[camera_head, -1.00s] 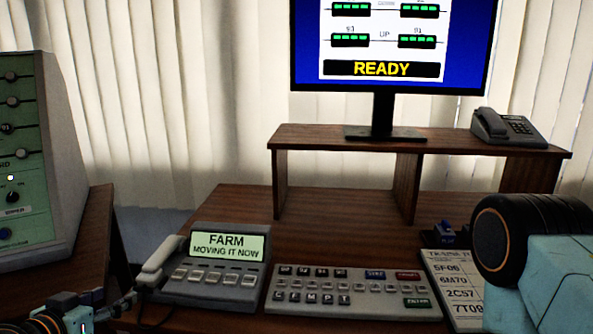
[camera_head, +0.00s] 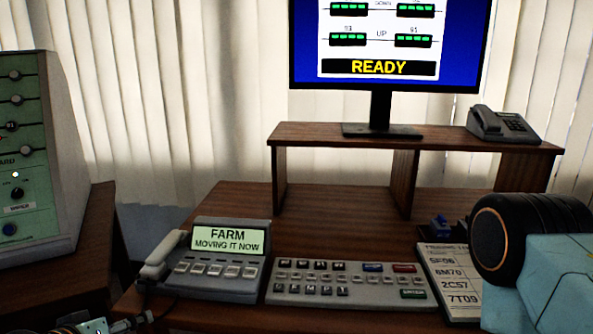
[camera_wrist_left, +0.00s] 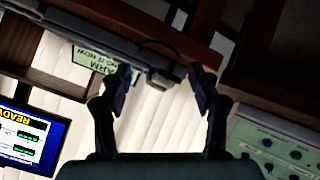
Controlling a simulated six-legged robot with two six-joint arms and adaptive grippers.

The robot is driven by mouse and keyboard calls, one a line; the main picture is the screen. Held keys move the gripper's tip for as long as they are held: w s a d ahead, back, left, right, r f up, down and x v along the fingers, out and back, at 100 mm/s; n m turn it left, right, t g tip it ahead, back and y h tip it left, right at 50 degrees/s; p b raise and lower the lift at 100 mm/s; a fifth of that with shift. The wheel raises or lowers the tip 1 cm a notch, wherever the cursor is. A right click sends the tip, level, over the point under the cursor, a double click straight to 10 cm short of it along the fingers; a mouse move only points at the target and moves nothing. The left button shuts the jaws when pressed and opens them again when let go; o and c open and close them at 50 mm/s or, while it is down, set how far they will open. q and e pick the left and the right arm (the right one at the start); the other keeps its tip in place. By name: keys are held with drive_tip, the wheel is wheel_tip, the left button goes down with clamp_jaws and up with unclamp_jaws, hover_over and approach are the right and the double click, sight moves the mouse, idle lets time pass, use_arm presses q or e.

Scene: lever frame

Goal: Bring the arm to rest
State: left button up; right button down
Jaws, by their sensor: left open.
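My left gripper (camera_head: 132,321) shows only in part at the bottom left edge of the head view, low in front of the desk phone. In the left wrist view its two dark fingers (camera_wrist_left: 162,82) stand well apart with nothing between them, so it is open and empty. The phone (camera_head: 226,262), with a lit screen reading "FARM MOVING IT NOW", sits on the desk beyond it. The phone also shows upside down past the fingers in the wrist view (camera_wrist_left: 95,62). My right arm shows at the right of the head view; its gripper is out of view.
A green lever panel (camera_head: 25,170) stands at the left on a wooden cabinet (camera_head: 88,240). A keypad (camera_head: 345,285) and a train list (camera_head: 455,285) lie on the desk. A monitor (camera_head: 385,40) reading "READY" and a second phone (camera_head: 500,125) stand on a shelf (camera_head: 340,133) behind.

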use_arm(q)
drive_tip(key=s+d+f+m+g, duration=0.1)
drive_tip(key=s+d+f+g, duration=0.2)
drive_tip(key=s+f, duration=0.3)
drive_tip(key=s+d+f+m+g+y, duration=0.1)
drive_tip(key=s+d+f+g, duration=0.2)
drive_tip(key=s+f, duration=0.4)
drive_tip(key=s+d+f+m+g, duration=0.2)
drive_tip(key=s+f+g, duration=0.3)
drive_tip(key=s, duration=1.2)
drive_tip(key=shift+s+d+f, duration=0.2)
drive_tip(key=shift+d+f, duration=0.45)
drive_tip(key=shift+d, duration=0.15)
drive_tip(key=c, duration=0.5)
drive_tip(key=shift+s+a, duration=0.1)
